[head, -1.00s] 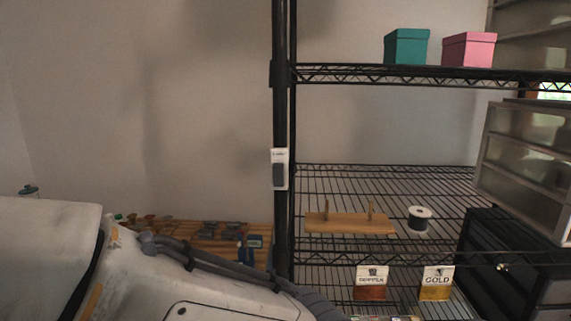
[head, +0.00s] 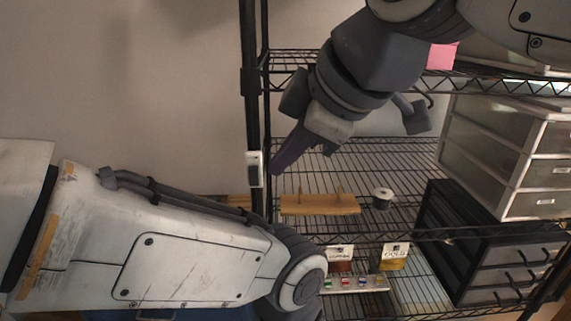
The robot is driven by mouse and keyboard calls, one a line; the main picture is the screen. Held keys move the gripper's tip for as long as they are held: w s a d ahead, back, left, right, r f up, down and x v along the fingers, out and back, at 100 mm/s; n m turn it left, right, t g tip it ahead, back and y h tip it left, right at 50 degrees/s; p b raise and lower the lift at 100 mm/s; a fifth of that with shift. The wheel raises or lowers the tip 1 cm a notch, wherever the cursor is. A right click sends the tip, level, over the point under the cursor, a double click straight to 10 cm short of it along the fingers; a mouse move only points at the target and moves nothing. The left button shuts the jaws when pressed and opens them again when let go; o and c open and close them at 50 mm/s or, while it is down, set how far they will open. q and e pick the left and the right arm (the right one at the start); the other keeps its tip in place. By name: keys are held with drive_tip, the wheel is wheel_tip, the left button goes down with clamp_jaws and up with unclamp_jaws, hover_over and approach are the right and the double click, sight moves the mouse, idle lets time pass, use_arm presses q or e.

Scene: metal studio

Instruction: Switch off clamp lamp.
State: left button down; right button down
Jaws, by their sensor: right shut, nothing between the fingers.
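A small white switch box (head: 253,159) with a dark rocker is fixed to the black shelf post; its label is too small to read. My right gripper (head: 280,166) comes in from the upper right, shut and empty. Its dark fingertips point down and left, just right of the switch box, and appear close to it; I cannot tell whether they touch. No clamp lamp can be made out. My left arm crosses the lower left, but its gripper is out of view.
The black wire shelf holds a wooden board with pegs (head: 319,205), a spool (head: 382,197), grey drawers (head: 510,150) and a black drawer unit (head: 470,245). A pink box (head: 441,57) is partly hidden behind my right arm. Bare wall lies left of the post.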

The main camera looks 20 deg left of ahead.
sight(259, 176)
drive_tip(key=shift+f, duration=0.1)
drive_tip(key=p+x, duration=0.1)
drive_tip(key=x, duration=0.2)
drive_tip(key=w+r+p+x, duration=0.1)
drive_tip(key=x, duration=0.3)
drive_tip(key=w+p+x, duration=0.1)
drive_tip(key=p+x, duration=0.1)
drive_tip(key=x, duration=0.1)
drive_tip(key=shift+w+a+f, duration=0.15)
drive_tip(key=shift+w+a, duration=0.35)
drive_tip(key=shift+w, duration=0.4)
